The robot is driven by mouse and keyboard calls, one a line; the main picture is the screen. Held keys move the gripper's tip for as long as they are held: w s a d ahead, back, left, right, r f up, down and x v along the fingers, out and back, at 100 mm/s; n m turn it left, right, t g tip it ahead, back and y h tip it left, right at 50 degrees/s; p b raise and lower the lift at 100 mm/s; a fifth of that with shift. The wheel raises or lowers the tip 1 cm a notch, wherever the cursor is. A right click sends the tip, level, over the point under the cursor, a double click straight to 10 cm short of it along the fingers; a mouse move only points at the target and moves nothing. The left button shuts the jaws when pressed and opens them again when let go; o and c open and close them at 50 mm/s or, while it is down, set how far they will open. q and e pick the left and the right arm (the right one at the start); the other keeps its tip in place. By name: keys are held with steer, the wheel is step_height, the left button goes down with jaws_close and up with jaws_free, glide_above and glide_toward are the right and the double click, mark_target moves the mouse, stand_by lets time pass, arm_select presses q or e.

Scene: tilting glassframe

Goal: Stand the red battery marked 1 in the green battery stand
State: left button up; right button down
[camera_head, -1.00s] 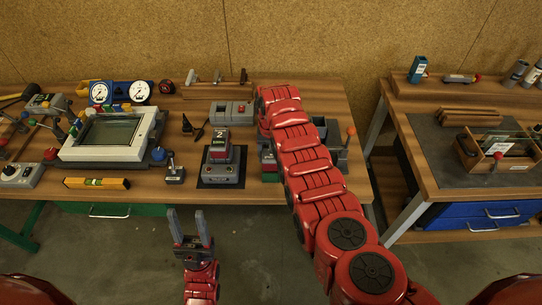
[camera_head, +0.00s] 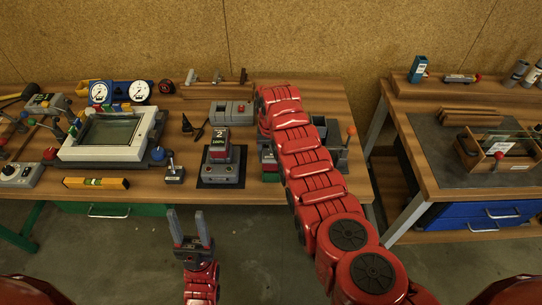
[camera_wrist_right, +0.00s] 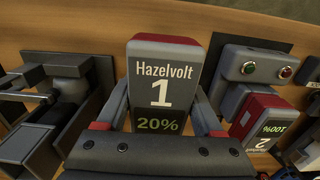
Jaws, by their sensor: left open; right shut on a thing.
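The red battery marked 1 (camera_wrist_right: 163,72), labelled Hazelvolt with 20%, is between the fingers of my right gripper (camera_wrist_right: 162,108) in the right wrist view. The gripper is shut on it. In the head view my right arm hides this gripper and battery. A small green and grey piece (camera_head: 268,159) shows at the left edge of that arm; I cannot tell if it is the green battery stand, which is otherwise hidden. My left gripper (camera_head: 189,229) is open and empty, in front of the bench's front edge.
A red battery marked 2 (camera_head: 219,138) sits in a grey holder (camera_head: 222,173) on a black mat; it also shows in the wrist view (camera_wrist_right: 262,119). A framed glass panel (camera_head: 112,133), gauges and a yellow level (camera_head: 96,183) lie to the left. A second bench (camera_head: 435,205) stands right.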

stand_by(0.4)
steer(key=shift+f+b, duration=1.5)
steer(key=shift+f, duration=0.25)
jaws_free()
step_height(320, 180, up, 8)
steer(key=b, duration=0.3)
steer(key=shift+w+r, duration=0.1)
steer(key=shift+w, duration=0.05)
step_height(320, 180, up, 3)
steer(key=shift+a+r+p, duration=0.1)
steer(key=shift+a+p, duration=0.05)
steer(key=shift+p, duration=0.8)
step_height(320, 180, up, 4)
steer(key=shift+f+b, duration=0.1)
steer(key=shift+b, duration=0.2)
steer(key=shift+r, duration=1)
